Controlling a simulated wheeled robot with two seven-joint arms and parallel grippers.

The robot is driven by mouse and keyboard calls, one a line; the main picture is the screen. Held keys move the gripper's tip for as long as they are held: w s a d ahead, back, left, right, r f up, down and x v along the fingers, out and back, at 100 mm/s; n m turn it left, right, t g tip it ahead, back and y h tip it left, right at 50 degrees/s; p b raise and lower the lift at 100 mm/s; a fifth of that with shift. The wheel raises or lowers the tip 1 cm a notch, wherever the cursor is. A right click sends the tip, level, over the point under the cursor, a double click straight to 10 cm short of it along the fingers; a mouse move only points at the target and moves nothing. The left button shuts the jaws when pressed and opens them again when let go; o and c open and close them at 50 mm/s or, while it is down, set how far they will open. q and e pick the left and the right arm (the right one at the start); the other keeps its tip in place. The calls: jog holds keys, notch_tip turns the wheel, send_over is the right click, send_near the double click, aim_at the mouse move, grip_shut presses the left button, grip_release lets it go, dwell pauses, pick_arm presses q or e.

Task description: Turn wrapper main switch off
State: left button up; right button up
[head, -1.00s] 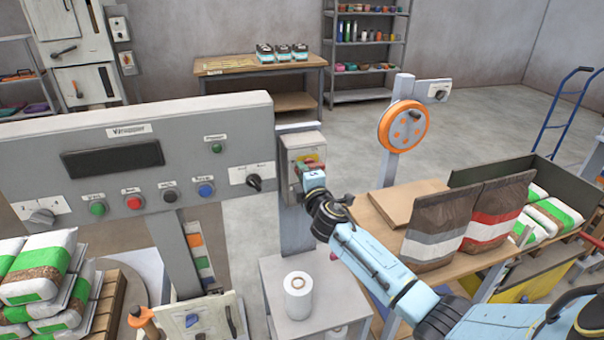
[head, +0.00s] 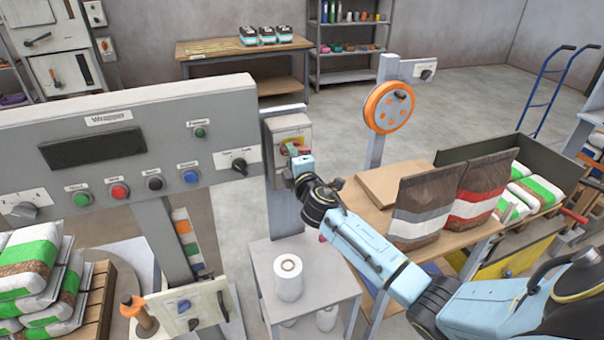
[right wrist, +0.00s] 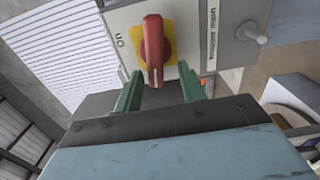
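The wrapper main switch is a red rotary knob (right wrist: 153,50) on a yellow plate, on a small grey box (right wrist: 190,18). The letters "ON" show beside the plate at the left in the right wrist view. In the head view the switch box (head: 291,126) stands on a grey post right of the wrapper panel (head: 110,150). My right gripper (right wrist: 160,88) is open in front of the knob, its green fingers apart on either side of the knob's lower end. In the head view my right gripper (head: 296,158) partly covers the box's lower part. My left gripper is out of view.
A small grey table (head: 330,285) with a white roll (head: 288,277) stands below the switch. A wooden bench with brown bags (head: 433,210) is at the right. The panel's black selector knob (head: 240,166) is close left of the switch box.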

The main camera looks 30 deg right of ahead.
jog(key=v, duration=1.2)
jog(key=shift+s+d+f, duration=0.1)
jog(key=shift+s, duration=0.05)
